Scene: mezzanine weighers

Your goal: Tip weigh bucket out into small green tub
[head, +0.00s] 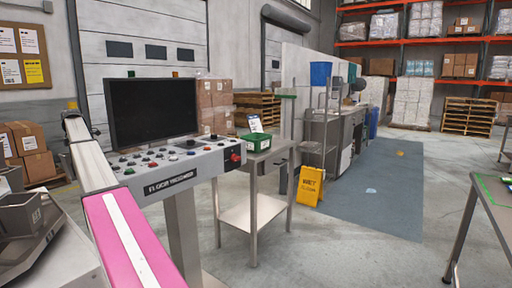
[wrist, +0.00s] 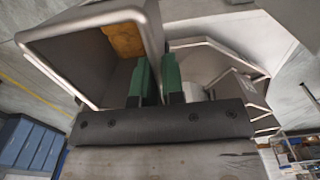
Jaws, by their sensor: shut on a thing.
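In the wrist view, my gripper (wrist: 158,75) has green fingers closed on the wall of a grey open-topped weigh bucket (wrist: 85,50). One finger is inside the bucket and the other is outside. An orange-brown patch shows inside the bucket; I cannot tell if it is the contents. In the head view, the small green tub (head: 257,142) stands on a small steel table (head: 262,158), with a white tag standing at it. I cannot make out my gripper in the head view.
A control console (head: 190,165) with a black monitor (head: 152,107) stands left of the tub's table. Grey bins (head: 18,214) sit at the far left edge. A yellow wet-floor sign (head: 309,186) stands right of the table. Floor between it and the right-hand table (head: 492,192) is clear.

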